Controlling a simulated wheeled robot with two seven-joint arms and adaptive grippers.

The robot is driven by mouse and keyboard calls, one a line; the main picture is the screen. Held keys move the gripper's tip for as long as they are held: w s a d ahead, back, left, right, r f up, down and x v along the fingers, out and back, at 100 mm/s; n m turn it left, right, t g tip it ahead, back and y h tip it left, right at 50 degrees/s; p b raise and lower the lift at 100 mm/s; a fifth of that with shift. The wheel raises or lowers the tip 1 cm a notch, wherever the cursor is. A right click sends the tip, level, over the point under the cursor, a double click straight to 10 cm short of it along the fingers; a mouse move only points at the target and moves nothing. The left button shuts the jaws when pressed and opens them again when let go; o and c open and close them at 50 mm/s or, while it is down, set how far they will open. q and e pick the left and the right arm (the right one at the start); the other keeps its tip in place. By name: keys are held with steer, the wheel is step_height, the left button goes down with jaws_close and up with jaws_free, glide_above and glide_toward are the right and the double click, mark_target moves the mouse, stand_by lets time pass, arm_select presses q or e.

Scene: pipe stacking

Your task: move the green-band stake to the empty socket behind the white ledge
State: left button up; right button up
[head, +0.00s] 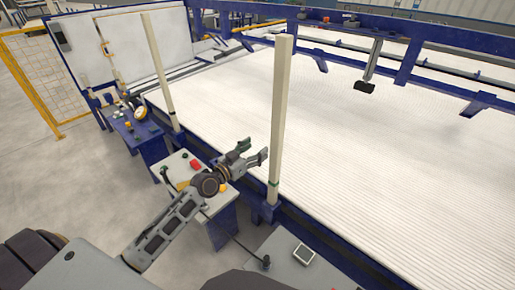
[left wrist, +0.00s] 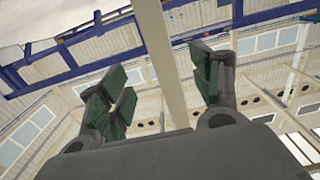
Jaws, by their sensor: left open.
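The green-band stake (head: 281,110) is a tall pale post standing upright in a blue bracket (head: 264,212) at the near edge of the conveyor. Its green band shows low on the post. My left gripper (head: 254,153) is open, just left of the post and above the band, apart from it in the head view. In the left wrist view a pale post (left wrist: 160,55) runs between the spread green-padded fingers (left wrist: 165,92). A second pale stake (head: 159,70) stands further left. I cannot make out the empty socket or the white ledge with certainty. My right gripper is out of view.
The wide white ribbed bed (head: 390,160) has a blue frame, with a blue overhead beam (head: 400,28) behind. Control boxes with buttons (head: 183,170) stand below my left arm, and a grey cabinet (head: 285,262) is at the front. A yellow fence (head: 35,75) is far left.

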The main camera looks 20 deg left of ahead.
mark_target(274, 135)
arm_select(q)
steer(key=shift+s, duration=0.15)
steer(key=shift+w, duration=0.25)
steer(key=shift+p+x, duration=0.75)
steer(key=shift+x, duration=5.95)
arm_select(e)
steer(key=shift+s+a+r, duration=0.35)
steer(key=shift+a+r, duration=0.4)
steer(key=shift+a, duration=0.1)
arm_select(q)
jaws_close()
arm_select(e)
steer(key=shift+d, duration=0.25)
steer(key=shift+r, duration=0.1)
